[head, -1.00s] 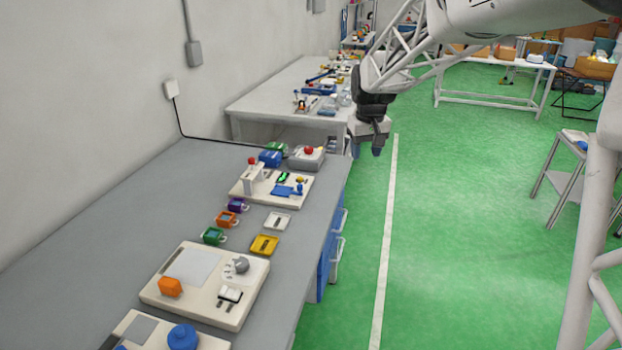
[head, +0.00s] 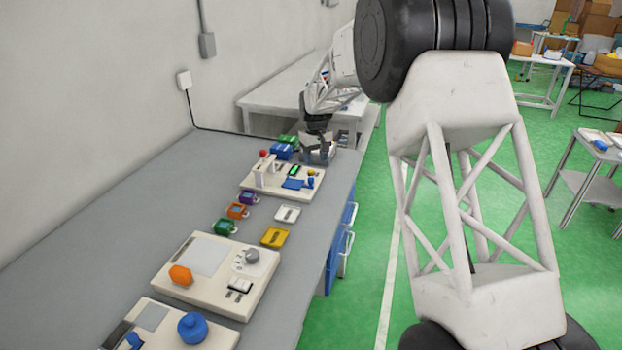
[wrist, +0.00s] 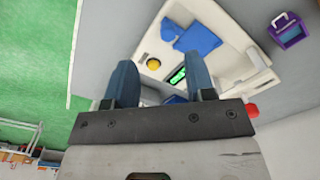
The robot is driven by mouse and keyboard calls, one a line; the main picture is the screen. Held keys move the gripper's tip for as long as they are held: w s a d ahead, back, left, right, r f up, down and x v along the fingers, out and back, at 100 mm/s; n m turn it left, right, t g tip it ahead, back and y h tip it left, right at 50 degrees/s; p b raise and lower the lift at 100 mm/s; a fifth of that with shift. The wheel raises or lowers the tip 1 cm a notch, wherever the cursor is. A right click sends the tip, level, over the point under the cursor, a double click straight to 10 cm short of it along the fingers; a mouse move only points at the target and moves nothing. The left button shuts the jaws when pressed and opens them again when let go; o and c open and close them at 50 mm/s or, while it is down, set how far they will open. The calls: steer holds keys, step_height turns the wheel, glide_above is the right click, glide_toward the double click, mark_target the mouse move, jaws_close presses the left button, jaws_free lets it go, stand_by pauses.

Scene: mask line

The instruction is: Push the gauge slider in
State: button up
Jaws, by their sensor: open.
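A white gauge board (head: 258,187) lies near the far end of the grey bench. It carries a blue block (head: 294,184), a small green display (head: 294,170), a yellow knob and a white upright with a red ball (head: 263,153). I cannot tell for certain which part is the slider. My gripper (head: 318,158) is over the bench just beyond the board. In the wrist view my gripper (wrist: 162,82) has its two blue fingers apart and nothing between them. The blue block (wrist: 198,36), yellow knob (wrist: 153,63) and green display (wrist: 178,77) lie beyond the fingertips.
Another white board (head: 226,295) with an orange knob lies closer. A blue box (head: 282,151) sits behind the gauge board. Green floor lies right.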

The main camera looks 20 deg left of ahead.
mark_target(311, 178)
steer(key=shift+w+a+f, duration=0.3)
steer(key=shift+a+f, duration=0.4)
steer(key=shift+a, duration=0.25)
steer(key=shift+f, duration=0.1)
steer(key=shift+f, duration=3.8)
jaws_close()
